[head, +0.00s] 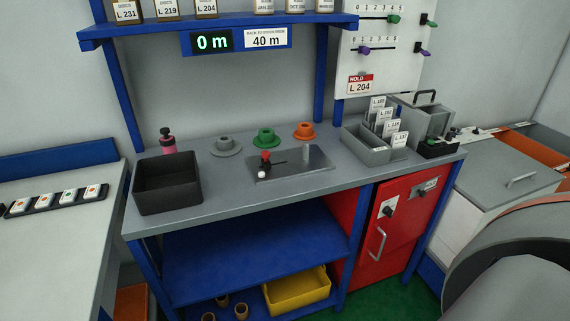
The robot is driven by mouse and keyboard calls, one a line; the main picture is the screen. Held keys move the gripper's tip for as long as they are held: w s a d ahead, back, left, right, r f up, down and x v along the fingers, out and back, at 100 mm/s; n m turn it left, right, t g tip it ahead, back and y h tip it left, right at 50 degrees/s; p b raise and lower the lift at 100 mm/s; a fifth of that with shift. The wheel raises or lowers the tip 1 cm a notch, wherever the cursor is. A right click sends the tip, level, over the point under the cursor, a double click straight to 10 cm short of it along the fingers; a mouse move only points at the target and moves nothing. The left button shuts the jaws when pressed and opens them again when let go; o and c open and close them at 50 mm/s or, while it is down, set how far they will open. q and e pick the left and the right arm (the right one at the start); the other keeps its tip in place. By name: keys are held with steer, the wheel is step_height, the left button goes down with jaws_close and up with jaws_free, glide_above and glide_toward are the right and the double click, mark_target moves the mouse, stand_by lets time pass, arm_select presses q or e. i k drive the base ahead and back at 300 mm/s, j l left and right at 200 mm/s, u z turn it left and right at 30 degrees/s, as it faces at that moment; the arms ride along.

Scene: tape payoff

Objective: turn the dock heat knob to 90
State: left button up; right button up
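A dark knob (389,211) sits on a small white plate on the red cabinet (366,260) under the bench. A second, smaller dark control (422,192) sits on a grey plate farther right on the same cabinet. The labels are too small to read, so I cannot tell which one is the dock heat knob or what setting it shows. Neither of my grippers is in view.
The grey workbench (222,183) carries a black bin (167,190), coloured flanged pieces, a metal plate with a red knob, and a card holder (366,149). A large grey rounded body (515,275) fills the lower right. Green floor shows before the cabinet.

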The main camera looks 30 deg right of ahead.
mark_target(448, 137)
steer(key=z, duration=1.95)
